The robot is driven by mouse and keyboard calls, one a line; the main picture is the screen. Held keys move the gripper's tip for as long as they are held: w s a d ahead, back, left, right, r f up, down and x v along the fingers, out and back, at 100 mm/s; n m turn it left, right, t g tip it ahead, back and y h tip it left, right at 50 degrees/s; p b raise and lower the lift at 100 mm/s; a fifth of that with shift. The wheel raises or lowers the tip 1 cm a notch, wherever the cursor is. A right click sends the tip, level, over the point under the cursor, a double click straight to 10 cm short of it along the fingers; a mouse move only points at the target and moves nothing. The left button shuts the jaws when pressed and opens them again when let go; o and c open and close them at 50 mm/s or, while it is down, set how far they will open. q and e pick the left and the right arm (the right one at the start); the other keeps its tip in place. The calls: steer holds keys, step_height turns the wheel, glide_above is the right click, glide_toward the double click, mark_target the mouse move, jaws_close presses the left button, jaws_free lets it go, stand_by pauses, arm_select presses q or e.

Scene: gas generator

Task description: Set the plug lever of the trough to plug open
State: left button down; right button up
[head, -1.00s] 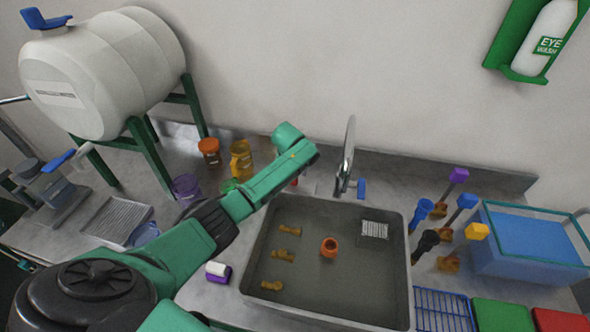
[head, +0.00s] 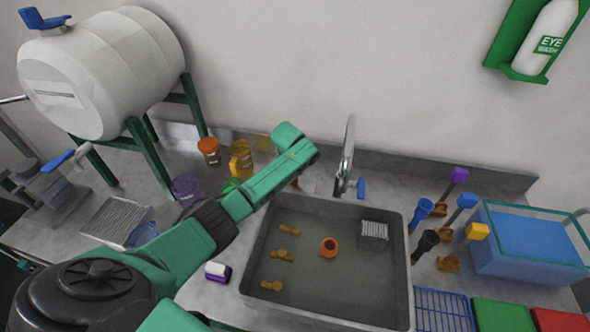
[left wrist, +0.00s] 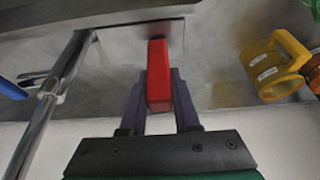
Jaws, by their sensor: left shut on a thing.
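The trough (head: 405,215) is the grey basin at the centre of the head view. A red lever (left wrist: 158,75), which I take for the plug lever, stands near the trough's back left corner. In the left wrist view my left gripper (left wrist: 158,92) has its two purple fingers on either side of the red lever, shut on it. In the head view only a small bit of red (head: 295,183) shows beside my forearm, and the fingers are hidden. My right gripper is not in view.
A faucet (head: 347,160) rises behind the trough. Amber pieces (head: 285,256), an orange ring (head: 329,247) and a grey basket (head: 373,235) lie in the trough. A blue bin (head: 525,245) stands at right.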

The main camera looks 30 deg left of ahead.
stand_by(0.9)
arm_select(q)
steer(key=shift+w+d+y+b, duration=0.15)
steer(key=shift+d+y+b, duration=0.2)
steer(key=shift+y, duration=0.35)
steer(key=shift+d+f+g+y+b, duration=0.3)
steer(key=shift+d+y+b, duration=0.1)
steer(key=shift+y+b, duration=0.2)
steer(key=y+b, duration=0.1)
steer(key=d+y+b, duration=0.1)
steer(key=b, duration=0.1)
steer(key=m+y+b, duration=0.1)
steer(key=shift+w+d+f+g+b, duration=0.15)
steer(key=shift+w+f+g+b, duration=0.15)
steer(key=shift+b, duration=0.1)
steer(key=shift+d+r+y+b, duration=0.15)
steer(key=shift+y+b, duration=0.25)
steer(key=shift+b, duration=0.25)
steer(key=c, duration=0.6)
jaws_free()
steer(key=shift+c, duration=0.2)
